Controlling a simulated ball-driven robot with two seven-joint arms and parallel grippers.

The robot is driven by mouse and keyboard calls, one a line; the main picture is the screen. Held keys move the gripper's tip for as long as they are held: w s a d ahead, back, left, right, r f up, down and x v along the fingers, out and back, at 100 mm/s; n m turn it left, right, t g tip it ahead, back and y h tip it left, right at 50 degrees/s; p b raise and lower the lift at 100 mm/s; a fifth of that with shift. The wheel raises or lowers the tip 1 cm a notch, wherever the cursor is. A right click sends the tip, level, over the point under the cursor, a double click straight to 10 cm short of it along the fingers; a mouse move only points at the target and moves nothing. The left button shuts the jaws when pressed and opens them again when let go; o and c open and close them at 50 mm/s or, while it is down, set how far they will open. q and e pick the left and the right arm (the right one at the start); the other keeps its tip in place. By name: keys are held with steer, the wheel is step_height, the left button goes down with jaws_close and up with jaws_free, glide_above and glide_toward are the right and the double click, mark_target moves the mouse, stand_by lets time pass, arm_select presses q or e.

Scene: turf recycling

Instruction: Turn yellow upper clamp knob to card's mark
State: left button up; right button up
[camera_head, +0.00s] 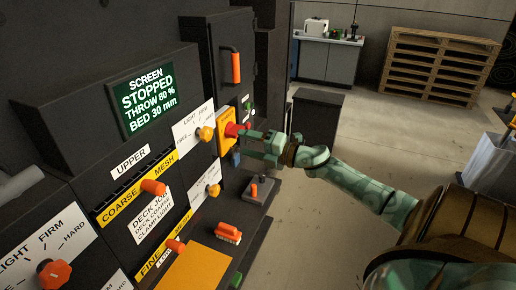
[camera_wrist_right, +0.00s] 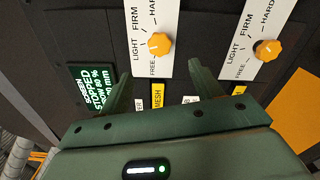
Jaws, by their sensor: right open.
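The yellow upper clamp knob (camera_head: 206,133) sits on a white dial plate marked LIGHT and FIRM, right of the green screen. In the right wrist view the same knob (camera_wrist_right: 160,45) is beyond the fingers, with FREE, LIGHT, FIRM and HARD around it. Its pointer direction is too small to tell. The white job card (camera_head: 152,216) reads DECK JOB, DECK COARSE, CLAMP LIGHT. My right gripper (camera_head: 247,146) is open and empty, to the right of the knob and apart from it. The gripper (camera_wrist_right: 158,88) also shows in the wrist view. My left gripper is out of view.
A second yellow knob (camera_head: 213,190) is below the upper one. A red button (camera_head: 232,130) on a yellow plate stands close to my right fingers. Orange handles (camera_head: 153,187) stick out by the mesh labels.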

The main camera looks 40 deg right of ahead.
steer(key=shift+v, duration=1.45)
